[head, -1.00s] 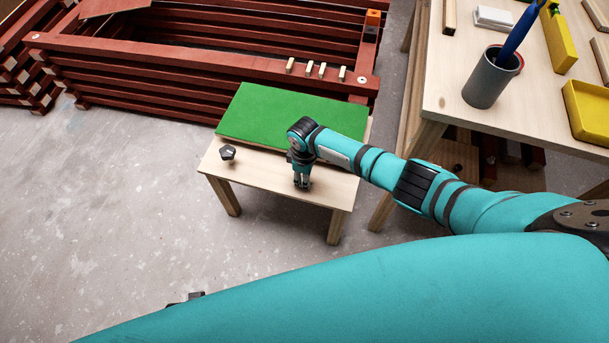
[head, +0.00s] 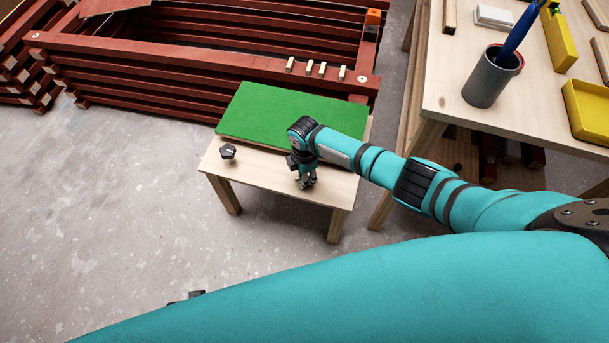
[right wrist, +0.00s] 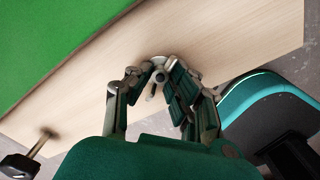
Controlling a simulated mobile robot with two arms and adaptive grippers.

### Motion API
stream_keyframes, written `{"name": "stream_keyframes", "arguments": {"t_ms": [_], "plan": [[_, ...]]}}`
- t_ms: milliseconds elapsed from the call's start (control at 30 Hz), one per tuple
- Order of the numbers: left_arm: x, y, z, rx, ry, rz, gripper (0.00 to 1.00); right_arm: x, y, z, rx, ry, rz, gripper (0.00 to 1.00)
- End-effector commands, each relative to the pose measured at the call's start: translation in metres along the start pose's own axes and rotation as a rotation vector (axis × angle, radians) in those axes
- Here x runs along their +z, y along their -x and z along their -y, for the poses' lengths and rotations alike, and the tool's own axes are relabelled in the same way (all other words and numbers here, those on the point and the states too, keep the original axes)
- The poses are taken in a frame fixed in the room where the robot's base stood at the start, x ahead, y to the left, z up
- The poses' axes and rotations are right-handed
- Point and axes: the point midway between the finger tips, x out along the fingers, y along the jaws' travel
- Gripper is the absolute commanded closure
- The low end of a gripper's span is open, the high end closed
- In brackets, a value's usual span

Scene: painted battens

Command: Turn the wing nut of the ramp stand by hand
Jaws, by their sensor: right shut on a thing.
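The ramp stand (head: 337,192) is a low pale wooden stand with a green board (head: 285,118) on its top. My right gripper (head: 307,184) points down at the stand's front part. In the right wrist view its fingers (right wrist: 157,84) are closed around the small grey wing nut (right wrist: 159,75), which is partly covered by them. In the head view the gripper hides the wing nut. A black knob (head: 228,152) stands at the left of the stand top, apart from the gripper; it also shows in the right wrist view (right wrist: 20,165).
A worktable (head: 445,95) with a grey pen cup (head: 490,78) and a yellow tray (head: 590,112) stands at right. Stacked red battens (head: 200,70) lie behind the stand. The grey floor at left is clear. My teal arm covers the foreground.

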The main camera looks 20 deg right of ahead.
Motion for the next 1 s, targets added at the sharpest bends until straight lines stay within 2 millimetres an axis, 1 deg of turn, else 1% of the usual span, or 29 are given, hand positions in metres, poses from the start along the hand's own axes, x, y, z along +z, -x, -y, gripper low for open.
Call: {"name": "stream_keyframes", "arguments": {"t_ms": [233, 600, 633, 800, 1000], "plan": [[0.0013, -0.0003, -0.0001, 0.0, 0.0, 0.003, 0.51, -0.0019, -0.0009, 0.0017, -0.004, 0.042, -0.003, 1.0], [0.0058, -0.0008, -0.0008, 0.001, 0.0, 0.01, 0.51, -0.0017, -0.001, 0.0018, -0.004, 0.045, -0.003, 1.0], [0.0059, -0.0008, -0.0008, 0.001, 0.0, 0.01, 0.51, -0.0017, -0.001, 0.0018, -0.004, 0.044, -0.003, 0.8], [0.0058, -0.0009, -0.0008, 0.001, 0.0, 0.01, 0.51, -0.0011, -0.0007, 0.0012, -0.003, 0.044, -0.002, 0.58], [0.0052, -0.0009, -0.0008, 0.001, 0.0, 0.009, 0.51, -0.0004, -0.0003, 0.0006, -0.002, 0.043, -0.001, 0.58]]}}
